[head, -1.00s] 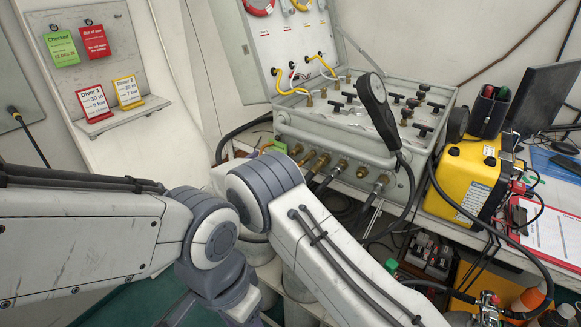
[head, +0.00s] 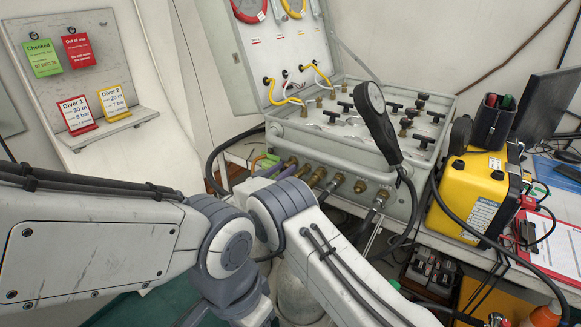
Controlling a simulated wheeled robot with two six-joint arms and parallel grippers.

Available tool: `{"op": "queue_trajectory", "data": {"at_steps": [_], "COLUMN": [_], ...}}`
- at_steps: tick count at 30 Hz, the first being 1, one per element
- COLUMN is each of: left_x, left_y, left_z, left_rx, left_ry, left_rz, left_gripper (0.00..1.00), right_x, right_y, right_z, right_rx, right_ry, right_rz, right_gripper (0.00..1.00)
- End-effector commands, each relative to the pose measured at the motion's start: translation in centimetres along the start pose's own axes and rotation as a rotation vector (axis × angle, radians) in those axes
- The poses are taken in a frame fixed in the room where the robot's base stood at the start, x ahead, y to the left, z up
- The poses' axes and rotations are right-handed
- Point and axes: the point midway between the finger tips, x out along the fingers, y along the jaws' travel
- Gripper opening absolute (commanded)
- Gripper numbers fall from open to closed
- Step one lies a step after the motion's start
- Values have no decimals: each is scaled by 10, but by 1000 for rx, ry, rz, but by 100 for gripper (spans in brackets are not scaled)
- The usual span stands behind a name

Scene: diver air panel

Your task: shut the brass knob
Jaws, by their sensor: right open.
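The grey air panel (head: 285,128) stands open on the bench. Several brass fittings (head: 318,177) line its front, with small brass parts and black T-handles (head: 424,140) on top. I cannot tell which brass part is the knob, nor whether it is shut. My pale arm links fill the lower left and middle, below the panel's front. My left gripper does not show.
A yellow box (head: 470,190) with a black cable stands right of the panel. A clipboard (head: 555,240) and a dark monitor (head: 545,103) are further right. A board with tags (head: 70,55) is at the left. Hoses run beneath the panel.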

Motion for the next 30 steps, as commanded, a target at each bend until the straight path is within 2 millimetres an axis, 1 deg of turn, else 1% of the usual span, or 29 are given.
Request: {"op": "queue_trajectory", "data": {"at_steps": [7, 8, 9, 10, 11, 17, 22, 26, 30], "left_x": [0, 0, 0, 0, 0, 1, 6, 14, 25], "left_y": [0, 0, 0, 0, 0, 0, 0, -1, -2], "left_z": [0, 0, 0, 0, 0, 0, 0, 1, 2], "left_rx": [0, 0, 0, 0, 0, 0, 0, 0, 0], "left_ry": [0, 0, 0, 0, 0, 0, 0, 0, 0], "left_rz": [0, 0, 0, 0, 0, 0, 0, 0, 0], "left_gripper": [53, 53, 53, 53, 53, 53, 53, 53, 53], "right_x": [2, 2, 2, 2, 2, 0, 0, 0, 0], "right_y": [1, 1, 1, 1, 1, 0, -1, -1, -1], "right_z": [0, 0, 0, 0, 0, 0, 1, 2, 3], "right_rx": [0, 0, 0, 0, 0, 6, 44, 107, 211], "right_ry": [0, 0, 0, 0, 0, 0, -1, -2, -4], "right_rz": [0, 0, 0, 0, 0, -1, -2, -2, -3], "right_gripper": [43, 32, 16, 5, 0, 0, 0, 0, 0]}}
